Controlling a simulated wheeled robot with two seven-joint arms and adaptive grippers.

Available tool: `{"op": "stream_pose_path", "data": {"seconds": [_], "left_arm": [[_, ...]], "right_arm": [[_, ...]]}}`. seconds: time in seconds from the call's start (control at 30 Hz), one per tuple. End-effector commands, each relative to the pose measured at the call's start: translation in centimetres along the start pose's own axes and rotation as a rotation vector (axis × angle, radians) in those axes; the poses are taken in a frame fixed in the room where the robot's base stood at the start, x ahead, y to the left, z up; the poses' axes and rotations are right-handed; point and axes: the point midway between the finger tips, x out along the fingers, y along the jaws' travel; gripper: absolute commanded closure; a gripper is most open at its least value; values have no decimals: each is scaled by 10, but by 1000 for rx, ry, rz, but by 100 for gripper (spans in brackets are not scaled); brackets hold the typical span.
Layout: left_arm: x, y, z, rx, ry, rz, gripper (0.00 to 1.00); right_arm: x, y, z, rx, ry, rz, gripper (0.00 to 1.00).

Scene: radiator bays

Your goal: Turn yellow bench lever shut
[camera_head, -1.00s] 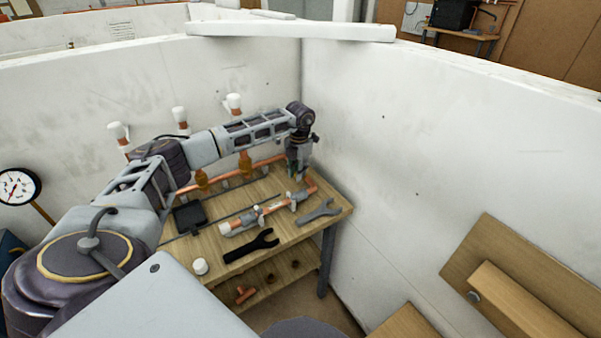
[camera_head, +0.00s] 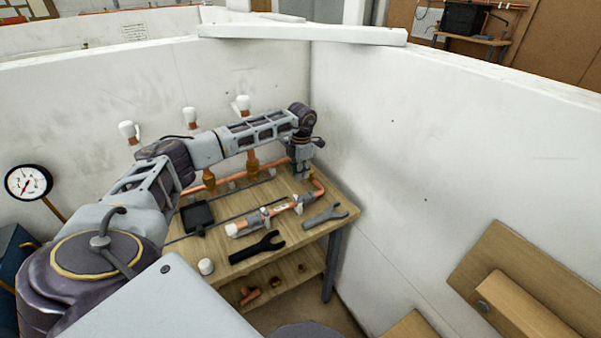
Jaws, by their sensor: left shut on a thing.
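The bench (camera_head: 335,212) stands in the corner, with a copper pipe run (camera_head: 275,217) along its top. My left arm reaches over the bench from the left. My left gripper (camera_head: 302,176) points down at the pipe's back right part, near the elbow. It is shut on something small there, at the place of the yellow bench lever. The lever itself is hidden by the fingers, so its angle cannot be told. My right gripper is not in view.
A black open-ended wrench (camera_head: 257,247), a grey wrench (camera_head: 325,216), a dark square pad (camera_head: 197,218) and a white cap (camera_head: 206,266) lie on the bench. White walls close in behind and right. A gauge (camera_head: 28,182) stands at left.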

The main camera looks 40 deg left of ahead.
Motion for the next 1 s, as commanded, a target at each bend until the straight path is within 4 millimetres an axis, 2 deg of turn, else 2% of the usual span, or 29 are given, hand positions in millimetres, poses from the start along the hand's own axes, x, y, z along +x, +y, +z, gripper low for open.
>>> {"op": "stream_pose_path", "data": {"seconds": [0.27,0.3,0.47,0.67,0.77,1.0], "left_arm": [[-1,1,0,-2,-2,1,100],[-1,1,0,-2,-2,1,76],[-1,0,0,-2,-1,1,57],[0,0,0,-2,-1,0,57],[0,0,0,-2,-1,0,57],[-9,0,1,-2,-2,1,57]], "right_arm": [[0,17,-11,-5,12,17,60],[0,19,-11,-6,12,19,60],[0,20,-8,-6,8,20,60],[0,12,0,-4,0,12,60],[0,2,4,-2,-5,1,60],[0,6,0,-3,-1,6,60]]}}
